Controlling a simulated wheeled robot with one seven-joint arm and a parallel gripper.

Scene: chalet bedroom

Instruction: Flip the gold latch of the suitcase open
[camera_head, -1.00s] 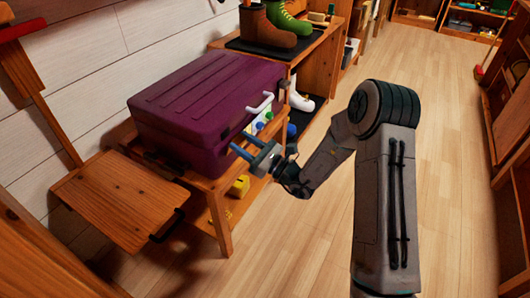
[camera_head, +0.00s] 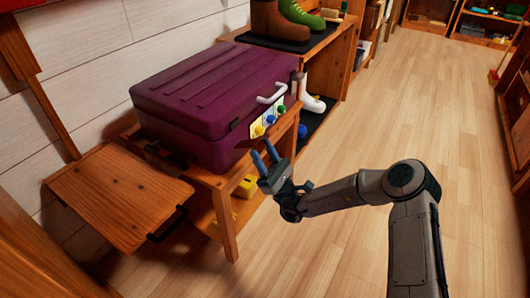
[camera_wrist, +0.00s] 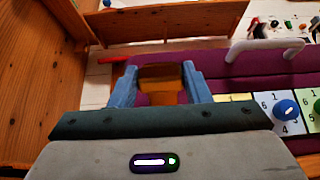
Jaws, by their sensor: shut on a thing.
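The purple suitcase (camera_head: 200,92) lies closed on a wooden bench, with a white handle (camera_head: 272,94) on its front. My gripper (camera_head: 264,150) is at the suitcase's front, just below and left of the dial panel, with its blue fingers pointing up and toward the case. In the wrist view, the gold-brown latch (camera_wrist: 163,84) lies between the two blue fingers of my gripper (camera_wrist: 160,88), which are shut on it. The purple case (camera_wrist: 235,64) shows behind and to the right.
Yellow, blue (camera_head: 270,119) and green knobs sit on the front panel, close right of my fingers. A wooden bench (camera_head: 228,190) bears the case. Boots (camera_head: 277,22) stand on a shelf behind. The floor to the right is clear.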

